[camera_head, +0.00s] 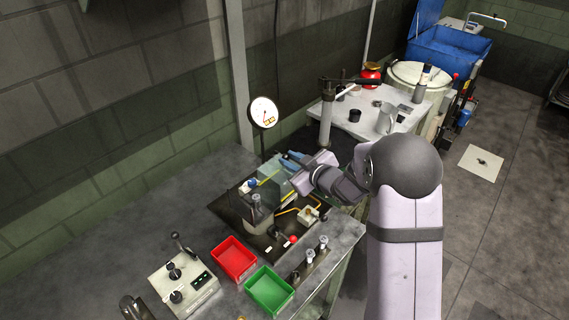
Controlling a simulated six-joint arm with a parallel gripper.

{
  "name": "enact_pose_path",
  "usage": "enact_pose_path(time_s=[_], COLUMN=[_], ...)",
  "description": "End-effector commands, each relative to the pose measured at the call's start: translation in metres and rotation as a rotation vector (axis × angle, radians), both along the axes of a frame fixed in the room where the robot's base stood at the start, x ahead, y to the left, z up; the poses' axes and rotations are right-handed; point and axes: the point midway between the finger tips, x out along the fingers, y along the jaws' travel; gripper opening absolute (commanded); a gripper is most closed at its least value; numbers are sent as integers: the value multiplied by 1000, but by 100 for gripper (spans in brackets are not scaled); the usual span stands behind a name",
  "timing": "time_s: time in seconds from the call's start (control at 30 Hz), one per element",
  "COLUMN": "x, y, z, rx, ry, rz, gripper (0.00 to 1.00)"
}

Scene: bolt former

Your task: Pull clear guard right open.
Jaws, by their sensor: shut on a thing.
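The clear guard (270,181) is a see-through box-like cover over the machine on the dark base plate (230,212). My gripper (291,163) is at the guard's upper right side, with its dark fingers close against it. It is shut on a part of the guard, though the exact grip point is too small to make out. My arm comes in from the right and hides what lies behind it. A grey cylindrical part (258,216) stands at the front of the machine.
A red tray (234,257) and a green tray (269,289) sit in front, beside a control box (184,284) with levers. A round gauge (263,112) stands behind the machine. The grey bench is clear at left.

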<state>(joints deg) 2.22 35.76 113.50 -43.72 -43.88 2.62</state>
Motion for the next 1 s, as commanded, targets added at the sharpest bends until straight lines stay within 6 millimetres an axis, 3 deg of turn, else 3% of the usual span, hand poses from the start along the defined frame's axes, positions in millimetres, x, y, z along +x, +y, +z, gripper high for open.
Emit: enact_pose_path(time_s=[0.3,0.33,0.4,0.77,1.0], x=[4,4,4,2,-13], y=[-5,-5,-5,-4,-14], z=[1,1,1,1,7], rx=[1,1,1,1,1], ry=[-2,-2,-2,-1,-1], rz=[-7,-7,-7,-4,-7], gripper=[0,26,38,38,38])
